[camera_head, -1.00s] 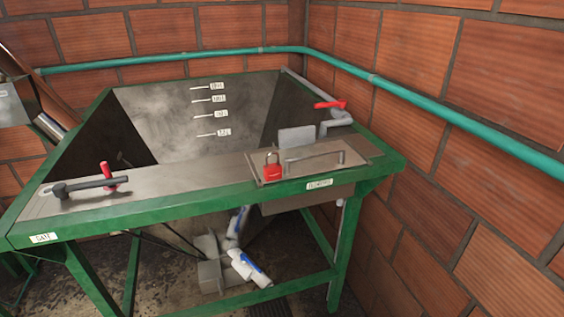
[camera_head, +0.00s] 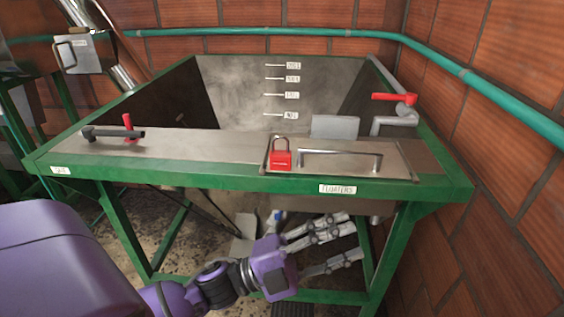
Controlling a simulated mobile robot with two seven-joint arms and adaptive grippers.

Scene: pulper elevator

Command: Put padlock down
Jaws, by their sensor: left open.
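The red padlock (camera_head: 281,158) with a grey shackle rests on the left end of the metal floaters plate (camera_head: 400,163), on top of the green-framed hopper. It stands beside the plate's bar handle (camera_head: 340,153) and nothing of mine touches it. My left gripper (camera_head: 340,245) is open and empty, in front of and below the hopper's front edge, with its fingers pointing right. It is well below the padlock. My right gripper is not in view.
A black lever (camera_head: 113,133) with a red handle lies at the hopper's left. A red valve handle (camera_head: 394,97) stands at the back right. The green front beam (camera_head: 240,182) lies above my left gripper. A brick wall closes off the right side.

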